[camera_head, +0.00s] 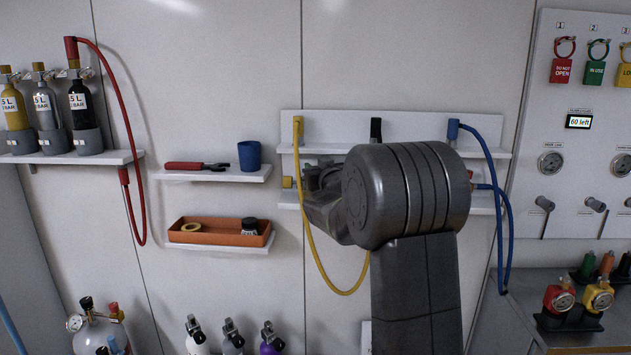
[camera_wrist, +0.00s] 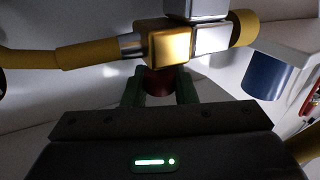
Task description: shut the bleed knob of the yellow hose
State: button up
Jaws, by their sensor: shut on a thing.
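The yellow hose (camera_head: 318,262) hangs in a loop from the upper white wall shelf, and my arm hides part of it. In the wrist view the yellow hose (camera_wrist: 85,55) runs in from the left to a silver collar and a brass block (camera_wrist: 163,46). A dark red bleed knob (camera_wrist: 158,83) sits against the block. My gripper (camera_wrist: 160,90) has its green fingers on either side of the knob, shut on it. In the head view my gripper (camera_head: 313,178) is at the lower shelf, largely hidden by my arm.
A small shelf to the left holds a blue cup (camera_head: 249,156) and red-handled pliers (camera_head: 185,166); the cup (camera_wrist: 264,76) is close by in the wrist view. An orange tray (camera_head: 207,237) is below. A blue hose (camera_head: 505,215) hangs to the right.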

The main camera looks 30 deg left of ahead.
jog(key=shift+m+t+b, duration=0.3)
jog(key=shift+t+b, duration=0.2)
jog(key=shift+b, duration=1.6)
jog(key=b, duration=0.4)
jog(key=h+b, duration=0.1)
jog(key=b, duration=0.4)
jog(key=shift+a+f+b, duration=0.2)
jog(key=shift+f+b, duration=0.05)
jog(key=shift+b, duration=0.05)
jog(key=m+t+b, duration=0.1)
jog(key=b, duration=0.4)
jog(key=shift+d+h, duration=0.1)
jog(key=shift+h, duration=0.2)
jog(key=o, duration=1)
jog(key=shift+d+r, duration=0.1)
jog(key=shift+r, duration=0.05)
jog(key=b+v, duration=0.4)
jog(key=v, duration=1)
